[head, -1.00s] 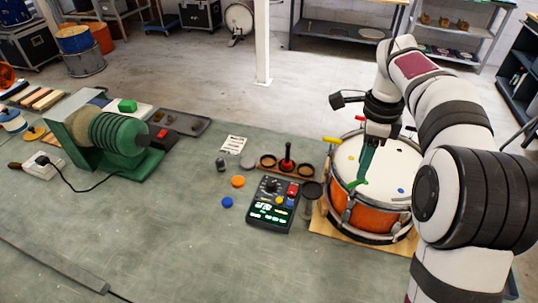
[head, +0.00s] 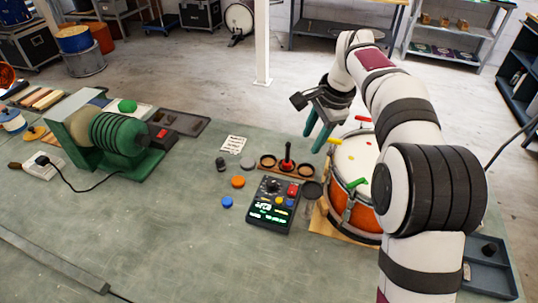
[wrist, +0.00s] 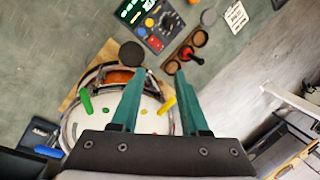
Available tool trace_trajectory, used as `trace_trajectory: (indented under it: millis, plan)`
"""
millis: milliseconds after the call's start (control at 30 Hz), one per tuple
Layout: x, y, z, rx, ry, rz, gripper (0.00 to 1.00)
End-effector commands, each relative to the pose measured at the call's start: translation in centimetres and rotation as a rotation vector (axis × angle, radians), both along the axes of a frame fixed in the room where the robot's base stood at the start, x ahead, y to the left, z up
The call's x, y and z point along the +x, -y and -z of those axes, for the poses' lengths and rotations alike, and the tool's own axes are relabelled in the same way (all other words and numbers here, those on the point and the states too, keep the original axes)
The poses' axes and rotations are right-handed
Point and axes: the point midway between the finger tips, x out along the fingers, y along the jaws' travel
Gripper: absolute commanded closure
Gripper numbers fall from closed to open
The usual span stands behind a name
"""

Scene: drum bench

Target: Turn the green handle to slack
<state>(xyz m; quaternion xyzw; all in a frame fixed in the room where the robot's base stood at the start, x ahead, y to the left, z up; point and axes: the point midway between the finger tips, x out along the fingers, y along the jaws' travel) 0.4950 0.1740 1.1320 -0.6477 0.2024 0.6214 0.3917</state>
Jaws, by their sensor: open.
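The green handle (head: 355,187) sits at the near left rim of an orange drum (head: 360,212) with a white head. It also shows in the wrist view (wrist: 86,100), to the left of my fingers. My gripper (head: 312,142) is open and empty, with two teal fingers, raised beyond the drum's far left side. In the wrist view, my gripper (wrist: 160,72) has clear space between its fingertips. A yellow handle (head: 333,140) stands on the rim near the fingers, and a red handle (head: 362,118) is at the far rim. My arm hides the drum's right side.
A control box (head: 273,204) with lit green labels stands left of the drum. A wooden holder with a red-knobbed tool (head: 287,160) is behind it. A dark round pad (head: 312,190) is close to the drum.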

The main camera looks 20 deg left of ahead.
Motion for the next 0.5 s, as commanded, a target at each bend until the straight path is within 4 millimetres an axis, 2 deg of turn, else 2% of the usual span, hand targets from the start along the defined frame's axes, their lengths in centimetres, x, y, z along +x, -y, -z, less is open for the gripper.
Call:
trace_trajectory:
  millis: [300, 500]
  plan:
    - [0.5, -7.6, 5.1, 0.145, 0.203, -0.189, 0.55]
    - [0.5, -10.5, 8.2, 0.178, 0.363, -0.207, 0.55]
